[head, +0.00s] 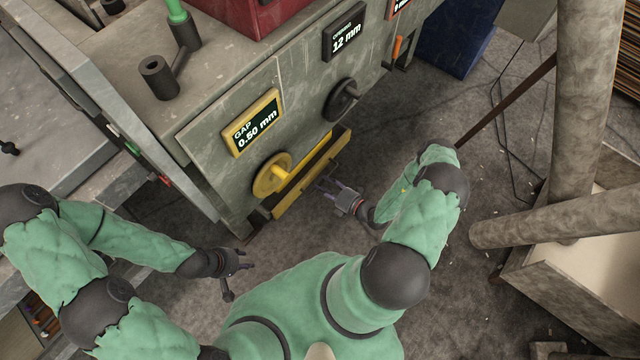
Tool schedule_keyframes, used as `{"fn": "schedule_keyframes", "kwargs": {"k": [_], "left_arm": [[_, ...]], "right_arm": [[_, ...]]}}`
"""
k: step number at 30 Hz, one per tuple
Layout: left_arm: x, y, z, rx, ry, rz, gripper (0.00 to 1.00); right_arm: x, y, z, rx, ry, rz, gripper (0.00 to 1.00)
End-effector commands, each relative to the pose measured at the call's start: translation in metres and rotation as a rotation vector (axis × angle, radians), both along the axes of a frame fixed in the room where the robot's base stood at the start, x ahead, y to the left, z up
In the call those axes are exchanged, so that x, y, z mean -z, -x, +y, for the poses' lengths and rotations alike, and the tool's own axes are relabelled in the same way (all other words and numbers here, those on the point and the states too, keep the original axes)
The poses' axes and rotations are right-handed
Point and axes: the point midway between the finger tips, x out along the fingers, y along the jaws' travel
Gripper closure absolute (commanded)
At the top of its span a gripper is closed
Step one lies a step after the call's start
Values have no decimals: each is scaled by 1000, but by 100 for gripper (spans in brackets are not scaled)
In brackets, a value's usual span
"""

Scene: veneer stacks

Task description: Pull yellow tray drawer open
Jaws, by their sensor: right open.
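The yellow tray drawer (332,152) sits low in the grey machine's front face, as a yellow strip with a dark edge. It is partly hidden behind the yellow handwheel (271,176). How far it stands out is hard to tell. My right gripper (322,184) is open, with its fingers pointing at the drawer's front edge. I cannot tell whether they touch it. My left gripper (240,282) is open and empty over the floor, lower left of the drawer and well apart from it.
The grey machine (225,185) carries a yellow "GAP 0.50 mm" display (252,122), a black handwheel (342,100) and a "12 mm" display (345,32). A blue box (458,40) stands beyond it. Logs (560,220) and a pale crate (560,285) are at right. Floor in front is mostly clear.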

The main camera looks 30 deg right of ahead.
Motion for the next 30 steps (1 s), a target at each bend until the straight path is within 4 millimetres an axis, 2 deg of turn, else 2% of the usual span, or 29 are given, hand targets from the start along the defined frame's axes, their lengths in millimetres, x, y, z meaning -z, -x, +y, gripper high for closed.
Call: {"fn": "schedule_keyframes", "kwargs": {"k": [3, 7, 17, 20, 21, 22, 30], "left_arm": [[5, 0, 0, 0, 0, 0, 60], [6, 0, 0, 0, 0, 0, 60], [6, 0, 0, 0, 0, 0, 60], [6, 0, 0, 0, 0, 0, 60], [6, 0, 0, 0, 0, 0, 60], [6, 0, 0, 0, 0, 0, 60], [6, 0, 0, 0, 0, 0, 60]], "right_arm": [[4, -13, 7, -3, -1, 0, 57], [5, -21, 10, -2, -1, 1, 57], [5, -24, 10, -1, -1, 1, 57], [5, -23, 10, -1, -1, 1, 83], [5, -23, 10, -1, -1, 1, 94], [5, -23, 10, -1, -1, 1, 100], [6, -22, 10, 0, 0, 2, 100]]}}
